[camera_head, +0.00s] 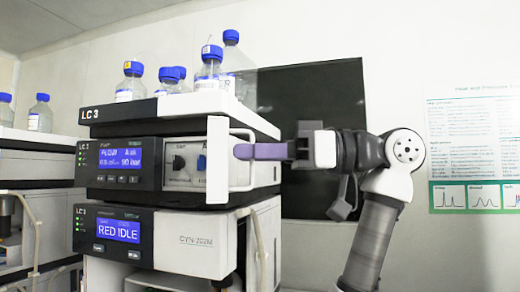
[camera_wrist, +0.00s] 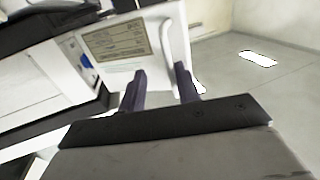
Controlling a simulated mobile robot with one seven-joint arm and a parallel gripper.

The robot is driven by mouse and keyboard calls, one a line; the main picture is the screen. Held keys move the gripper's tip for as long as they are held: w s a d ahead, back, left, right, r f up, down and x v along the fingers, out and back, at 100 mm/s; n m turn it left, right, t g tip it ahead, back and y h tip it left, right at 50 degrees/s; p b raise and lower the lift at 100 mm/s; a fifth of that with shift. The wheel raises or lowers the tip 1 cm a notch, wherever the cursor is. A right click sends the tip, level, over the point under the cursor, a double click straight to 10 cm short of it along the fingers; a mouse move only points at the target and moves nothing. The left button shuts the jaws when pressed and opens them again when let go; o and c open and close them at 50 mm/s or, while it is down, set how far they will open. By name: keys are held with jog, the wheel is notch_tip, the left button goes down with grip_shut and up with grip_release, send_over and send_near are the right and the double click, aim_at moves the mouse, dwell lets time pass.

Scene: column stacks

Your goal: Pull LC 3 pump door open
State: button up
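The LC 3 pump is the middle module of the front stack, with a blue display (camera_head: 120,159) and knobs visible in its front. Its white door (camera_head: 217,185) stands swung out from the front, seen nearly edge-on in the head view. The door (camera_wrist: 103,68) also shows in the wrist view, with a beige label plate and a white bar handle (camera_wrist: 168,45). My gripper (camera_head: 243,151) is at the handle, on the door's right side. In the wrist view, my gripper (camera_wrist: 160,70) has its two purple fingers apart, with nothing visible held. Whether they straddle the bar I cannot tell.
Blue-capped bottles (camera_head: 208,68) stand on the LC 3 top tray (camera_head: 150,110). A lower module (camera_head: 185,245) reads RED IDLE. Another stack (camera_head: 38,160) stands at left. A dark panel (camera_head: 320,90) and a poster (camera_head: 475,150) are behind. Floor at the wrist view's right is clear.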

jog(key=shift+d, duration=0.3)
jog(key=d+b, duration=0.2)
jog(key=d, duration=1.1)
jog(key=shift+s+d, duration=0.25)
jog(key=shift+s, duration=0.1)
